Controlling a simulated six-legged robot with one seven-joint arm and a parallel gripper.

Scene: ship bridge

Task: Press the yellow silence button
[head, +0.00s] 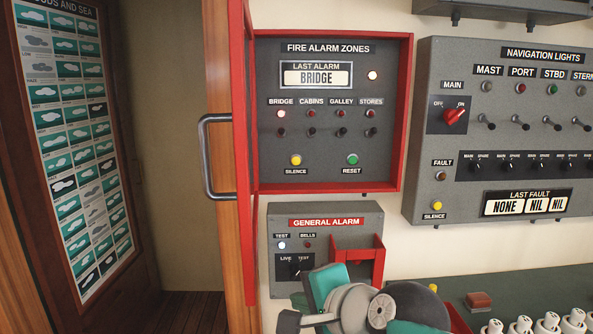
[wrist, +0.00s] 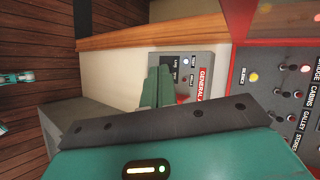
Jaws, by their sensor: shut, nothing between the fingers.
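A yellow silence button (head: 296,160) is at the lower left of the grey fire alarm panel (head: 325,105), above its SILENCE label. In the wrist view the same button (wrist: 253,77) shows at right, with the panel turned sideways. My gripper (wrist: 160,72) is shut and empty, its green fingers in front of the general alarm box (wrist: 200,68). It is apart from the button, which is unobstructed in both views. A second yellow silence button (head: 437,206) is on the navigation lights panel (head: 510,75).
The fire panel's red-framed door (head: 243,150) stands open at left, its metal handle (head: 210,155) sticking out. A green reset button (head: 352,160) is right of the silence button.

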